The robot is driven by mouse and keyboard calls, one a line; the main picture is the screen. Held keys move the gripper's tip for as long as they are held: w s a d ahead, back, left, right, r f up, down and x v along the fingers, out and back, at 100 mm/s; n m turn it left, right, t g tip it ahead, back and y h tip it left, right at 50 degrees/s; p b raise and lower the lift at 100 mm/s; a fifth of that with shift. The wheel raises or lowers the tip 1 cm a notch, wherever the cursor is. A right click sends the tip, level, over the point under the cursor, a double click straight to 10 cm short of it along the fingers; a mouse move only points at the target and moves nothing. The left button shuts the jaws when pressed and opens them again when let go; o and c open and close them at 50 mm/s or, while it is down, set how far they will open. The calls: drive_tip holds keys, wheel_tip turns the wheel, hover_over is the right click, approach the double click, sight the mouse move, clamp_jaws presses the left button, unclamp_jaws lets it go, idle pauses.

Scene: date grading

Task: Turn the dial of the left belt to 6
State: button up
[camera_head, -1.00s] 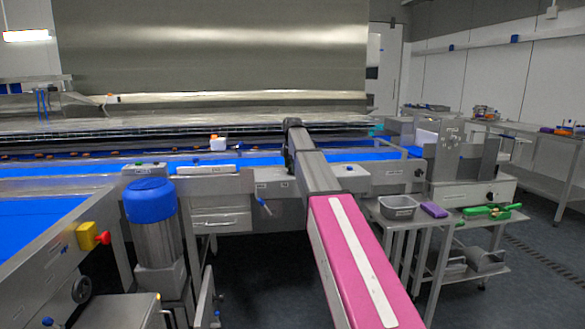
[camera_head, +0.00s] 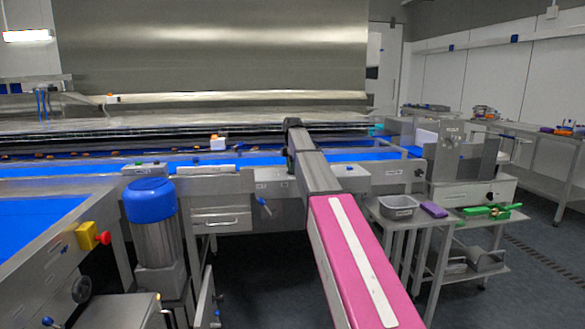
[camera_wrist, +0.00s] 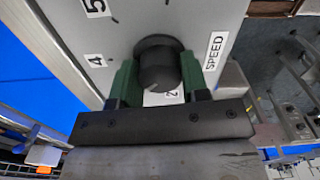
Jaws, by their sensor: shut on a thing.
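In the wrist view a black round dial (camera_wrist: 158,66) sits on a light grey panel (camera_wrist: 140,20). White labels on the panel read "4" (camera_wrist: 95,61), "5" (camera_wrist: 94,6), "SPEED" (camera_wrist: 215,50) and a partly covered "2" (camera_wrist: 172,94). My gripper (camera_wrist: 158,80) has its two green fingers on either side of the dial, shut on it. The dial's pointer mark is not visible, so its setting cannot be read. In the head view my arm hides the gripper and dial.
In the head view blue belts (camera_head: 262,160) run across the machine. A blue-topped motor (camera_head: 150,200) and a red stop button (camera_head: 103,238) stand at left. A cart (camera_head: 425,222) with a grey tub (camera_head: 398,207) and a purple block (camera_head: 433,209) is right of my arm.

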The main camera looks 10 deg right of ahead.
drive_tip(key=m, duration=1)
drive_tip(key=shift+m, duration=0.4)
drive_tip(key=m, duration=0.3)
drive_tip(key=shift+m, duration=0.3)
drive_tip(key=m, duration=0.3)
drive_tip(key=shift+m, duration=0.3)
drive_tip(key=m, duration=0.3)
drive_tip(key=shift+m, duration=0.4)
drive_tip(key=m, duration=0.5)
drive_tip(key=shift+m, duration=0.7)
drive_tip(key=o, duration=0.9)
